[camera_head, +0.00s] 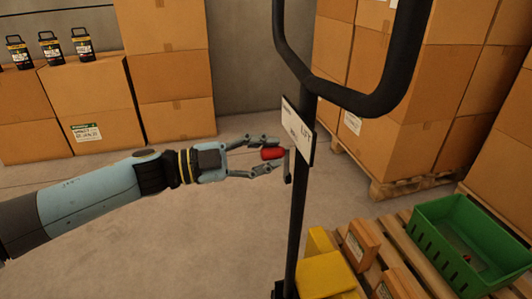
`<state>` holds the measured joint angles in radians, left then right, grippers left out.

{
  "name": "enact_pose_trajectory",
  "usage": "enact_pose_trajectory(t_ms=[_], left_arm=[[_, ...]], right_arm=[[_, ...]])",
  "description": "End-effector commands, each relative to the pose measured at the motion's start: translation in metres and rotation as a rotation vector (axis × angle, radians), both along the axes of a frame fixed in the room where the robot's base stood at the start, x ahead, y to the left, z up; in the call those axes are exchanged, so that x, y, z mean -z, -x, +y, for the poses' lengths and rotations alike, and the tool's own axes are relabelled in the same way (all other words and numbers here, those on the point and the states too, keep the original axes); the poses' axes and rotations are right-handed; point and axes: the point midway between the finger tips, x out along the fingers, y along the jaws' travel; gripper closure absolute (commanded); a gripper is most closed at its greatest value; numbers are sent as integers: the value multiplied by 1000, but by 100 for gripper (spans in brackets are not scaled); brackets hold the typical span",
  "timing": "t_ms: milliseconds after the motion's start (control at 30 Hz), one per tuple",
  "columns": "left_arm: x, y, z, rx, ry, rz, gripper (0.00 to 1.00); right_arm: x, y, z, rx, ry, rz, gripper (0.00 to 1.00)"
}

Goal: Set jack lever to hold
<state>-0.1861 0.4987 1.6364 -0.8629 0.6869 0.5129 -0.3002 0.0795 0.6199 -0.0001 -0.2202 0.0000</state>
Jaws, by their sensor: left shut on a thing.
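The pallet jack's black handle (410,45) rises in the middle of the head camera view, a loop on top of a dark post (298,215). A white label plate (298,130) is on the post; its small print is not clear. The jack lever's red knob (271,153) sticks out to the left of the post, just below the plate. My left gripper (268,155) comes in from the left, level with the knob, with its fingers around it, shut on it. The lever's inner end is partly hidden by the plate. My right gripper is not in view.
A yellow jack body (325,276) is at the post's foot. A wooden pallet (402,240) with small boxes and a green crate (425,235) lies at the right. Stacked cartons (400,90) stand behind and at the left (95,92). The floor (210,240) below my arm is clear.

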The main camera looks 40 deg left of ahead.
Motion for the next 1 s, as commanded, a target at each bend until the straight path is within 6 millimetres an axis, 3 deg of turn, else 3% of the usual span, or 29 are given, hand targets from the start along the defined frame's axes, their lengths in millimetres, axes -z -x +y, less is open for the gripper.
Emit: enact_pose_trajectory(t_ms=[33, 67, 200, 567, 1000], left_arm=[[-1, 0, 0, 1, 1, -1, 100], [-1, 0, 0, 1, 2, 0, 72], [0, 0, 0, 1, 1, 0, 54], [1, 5, 4, 1, -2, 2, 52], [2, 72, 60, 3, -3, 7, 52]], right_arm=[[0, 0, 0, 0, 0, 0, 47], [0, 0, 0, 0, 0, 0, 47], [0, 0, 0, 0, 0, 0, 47], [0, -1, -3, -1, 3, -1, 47], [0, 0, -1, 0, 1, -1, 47]])
